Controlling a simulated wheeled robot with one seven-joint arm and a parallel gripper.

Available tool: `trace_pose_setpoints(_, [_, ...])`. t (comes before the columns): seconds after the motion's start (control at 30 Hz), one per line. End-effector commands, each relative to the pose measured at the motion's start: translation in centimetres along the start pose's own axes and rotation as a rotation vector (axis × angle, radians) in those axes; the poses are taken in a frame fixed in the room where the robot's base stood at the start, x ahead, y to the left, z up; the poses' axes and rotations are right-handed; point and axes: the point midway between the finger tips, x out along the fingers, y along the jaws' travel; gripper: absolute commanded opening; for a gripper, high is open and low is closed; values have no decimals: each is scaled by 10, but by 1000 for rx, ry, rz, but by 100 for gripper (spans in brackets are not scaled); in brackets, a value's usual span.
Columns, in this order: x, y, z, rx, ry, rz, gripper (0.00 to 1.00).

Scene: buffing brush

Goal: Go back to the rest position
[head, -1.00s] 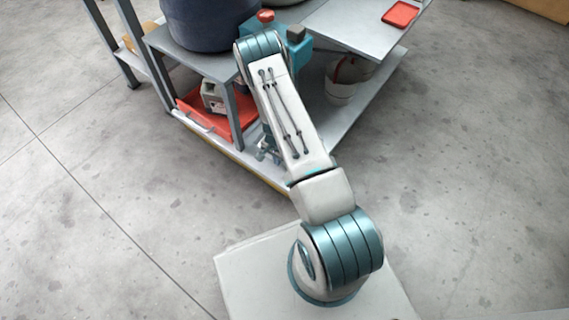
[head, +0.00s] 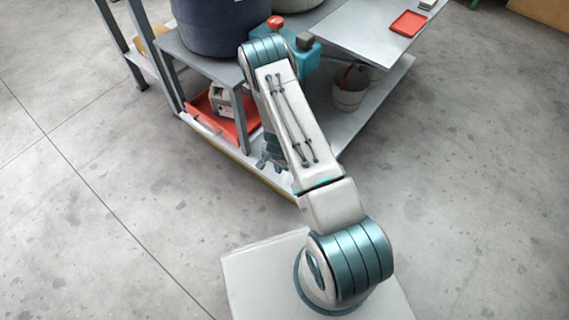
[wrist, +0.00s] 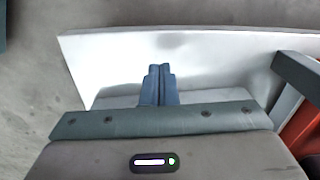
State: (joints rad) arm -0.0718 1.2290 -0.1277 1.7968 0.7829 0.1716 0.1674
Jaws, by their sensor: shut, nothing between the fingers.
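My gripper (wrist: 160,84) is shut and empty in the wrist view, its two blue fingers together over a pale shelf surface (wrist: 220,55). In the head view my gripper (head: 268,163) shows small and partly hidden behind my arm, just above the edge of the low shelf. My arm reaches forward from my base and bends down at the workbench.
A dark blue drum (head: 215,30) stands on a grey stand, with a red tray (head: 240,127) holding a grey block (head: 221,101) below it. A bucket (head: 349,90) stands on the low shelf, and a red dish (head: 408,23) lies on the upper shelf. Open floor surrounds the bench.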

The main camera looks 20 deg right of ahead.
Motion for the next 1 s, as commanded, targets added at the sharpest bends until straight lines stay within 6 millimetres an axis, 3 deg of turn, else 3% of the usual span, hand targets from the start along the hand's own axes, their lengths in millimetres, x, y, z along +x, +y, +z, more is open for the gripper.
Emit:
trace_pose_setpoints(0.03, [-23, -2, -3, 1, 6, -6, 0])
trace_pose_setpoints(0.3, [-73, 2, -7, 11, 4, -4, 0])
trace_pose_setpoints(0.5, [-86, 2, -6, 11, 3, -3, 0])
trace_pose_setpoints(0.77, [-88, 2, -5, 8, 3, -3, 0])
trace_pose_setpoints(0.83, [-97, -1, -5, 2, 2, -9, 0])
trace_pose_setpoints(0.93, [-131, -8, -5, -21, -2, -30, 0])
trace_pose_setpoints(1.0, [-167, -14, -3, -50, -8, -52, 0])
